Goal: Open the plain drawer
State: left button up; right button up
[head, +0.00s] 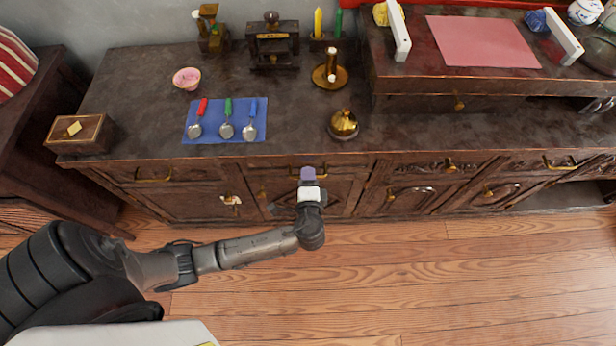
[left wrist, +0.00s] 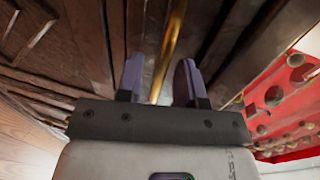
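The dark wooden sideboard (head: 110,105) has a row of drawers under its top. The drawer front (head: 345,165) behind my left gripper (head: 308,174) looks plain, without visible carving, and looks closed. Its handle is hidden behind the gripper in the head view. In the left wrist view, my left gripper (left wrist: 158,82) is open, with two purple fingers apart. A gold bar handle (left wrist: 171,45) runs between the fingers, nearer the right one; I cannot tell if they touch. Another drawer (head: 153,174) with a gold handle is at the left. My right gripper is not in view.
Carved drawers (head: 425,168) lie to the right, with cupboard doors below. On top are a blue mat (head: 215,136) with spoons, a gold bell-shaped object (head: 343,125), a candle holder (head: 330,76) and a small wooden box (head: 80,133). The wooden floor (head: 400,270) in front is clear.

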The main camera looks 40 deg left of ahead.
pick_arm(q)
jog(key=shift+w+a, duration=0.25)
jog(key=shift+a, duration=0.05)
jog(key=shift+c, duration=0.5)
grip_shut()
jog(key=shift+f, duration=0.1)
